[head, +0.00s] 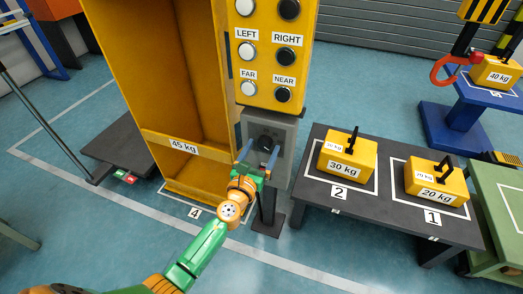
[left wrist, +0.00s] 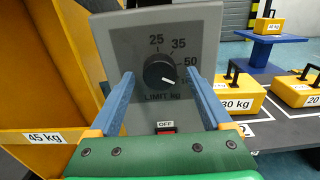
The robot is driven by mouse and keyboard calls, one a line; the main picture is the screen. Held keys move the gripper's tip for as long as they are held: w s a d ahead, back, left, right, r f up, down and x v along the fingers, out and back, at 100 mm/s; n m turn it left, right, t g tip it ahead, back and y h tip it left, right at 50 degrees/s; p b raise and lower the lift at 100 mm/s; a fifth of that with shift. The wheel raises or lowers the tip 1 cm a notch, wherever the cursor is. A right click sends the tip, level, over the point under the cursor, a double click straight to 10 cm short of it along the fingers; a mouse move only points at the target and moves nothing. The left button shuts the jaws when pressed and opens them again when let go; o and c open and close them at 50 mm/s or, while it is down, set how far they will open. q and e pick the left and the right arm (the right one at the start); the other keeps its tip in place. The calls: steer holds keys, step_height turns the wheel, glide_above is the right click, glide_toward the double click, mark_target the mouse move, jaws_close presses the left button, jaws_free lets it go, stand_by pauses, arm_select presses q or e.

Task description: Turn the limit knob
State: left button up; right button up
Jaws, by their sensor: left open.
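The limit knob (left wrist: 159,74) is a round black dial with a white pointer mark, on a grey panel (left wrist: 203,34) marked 25, 35, 50 and "LIMIT kg". Its mark points to the lower right, below the 50; a further number there is partly hidden by a finger. In the head view the knob (head: 264,143) is on the grey box (head: 284,135) below the yellow button panel. My left gripper (head: 259,152) is open in front of it. In the left wrist view its blue fingers (left wrist: 160,75) stand to either side of the knob, apart from it. My right gripper is out of view.
A red switch (left wrist: 165,128) labelled OFF sits below the knob. The yellow button panel (head: 268,64) rises above the box. A tall yellow frame (head: 150,60) marked 45 kg stands left. A dark table (head: 388,200) with 30 kg and 20 kg weights stands right.

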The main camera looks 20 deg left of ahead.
arm_select(q)
jaws_close()
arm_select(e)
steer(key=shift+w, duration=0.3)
